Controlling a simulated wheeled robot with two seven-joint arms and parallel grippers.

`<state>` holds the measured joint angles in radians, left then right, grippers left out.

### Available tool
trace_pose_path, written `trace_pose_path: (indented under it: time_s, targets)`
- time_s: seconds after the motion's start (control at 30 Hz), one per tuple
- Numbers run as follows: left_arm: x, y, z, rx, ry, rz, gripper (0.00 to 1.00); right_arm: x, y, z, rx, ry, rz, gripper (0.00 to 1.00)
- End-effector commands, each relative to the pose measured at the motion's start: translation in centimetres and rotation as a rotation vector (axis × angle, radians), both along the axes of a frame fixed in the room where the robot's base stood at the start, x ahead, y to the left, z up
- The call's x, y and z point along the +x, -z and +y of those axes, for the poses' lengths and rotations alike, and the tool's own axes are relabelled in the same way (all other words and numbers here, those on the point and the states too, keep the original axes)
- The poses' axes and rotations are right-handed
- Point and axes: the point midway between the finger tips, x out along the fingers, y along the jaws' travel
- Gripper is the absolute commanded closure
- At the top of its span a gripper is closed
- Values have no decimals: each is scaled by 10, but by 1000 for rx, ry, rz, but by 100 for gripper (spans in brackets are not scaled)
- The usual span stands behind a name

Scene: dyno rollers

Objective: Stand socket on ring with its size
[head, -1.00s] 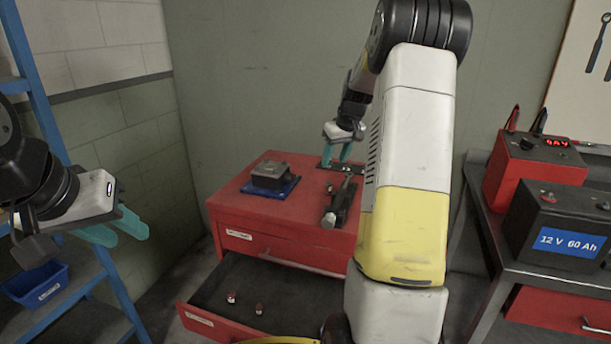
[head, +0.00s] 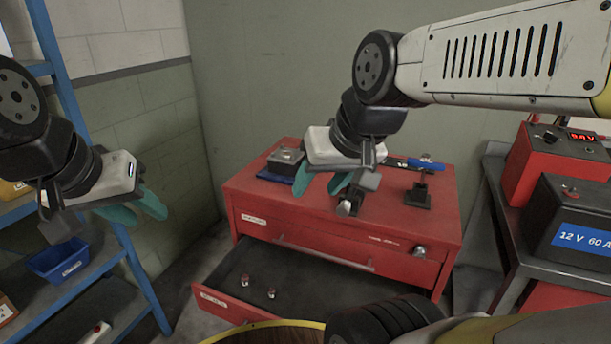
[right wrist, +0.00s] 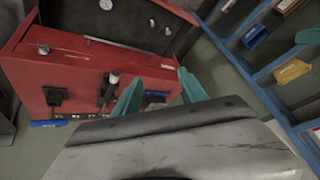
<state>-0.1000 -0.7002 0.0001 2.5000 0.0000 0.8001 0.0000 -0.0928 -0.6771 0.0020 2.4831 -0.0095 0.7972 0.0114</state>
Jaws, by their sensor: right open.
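My left gripper (head: 143,213) is open and empty at the left, away from the cabinet.
The red cabinet (head: 300,240) has its drawer (head: 215,290) pulled out. On top are a grey box (head: 286,157), a dark metal tool (head: 347,204), a black stand (head: 418,196) and a blue-handled tool (head: 426,164). A blue shelf rack stands left; a battery (head: 575,225) stands right.

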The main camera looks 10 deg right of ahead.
Motion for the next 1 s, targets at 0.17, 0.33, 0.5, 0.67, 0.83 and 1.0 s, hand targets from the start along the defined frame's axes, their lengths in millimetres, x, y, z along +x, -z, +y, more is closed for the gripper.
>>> trace_pose_path:
  time_s: [0.17,0.33,0.5,0.67,0.83,1.0]
  targets:
    - [0,0,0,0,0,0,64,55,-9,-21,-35,74,37,50]
    - [0,0,0,0,0,0,64,132,-8,-53,-74,172,75,50]
    - [0,0,0,0,0,0,64,208,14,-90,-104,260,110,50]
    - [0,0,0,0,0,0,64,273,52,-129,-120,339,142,50]
    - [0,0,0,0,0,0,64,324,100,-167,-128,408,166,50]
    - [0,0,0,0,0,0,64,349,133,-190,-129,448,179,50]
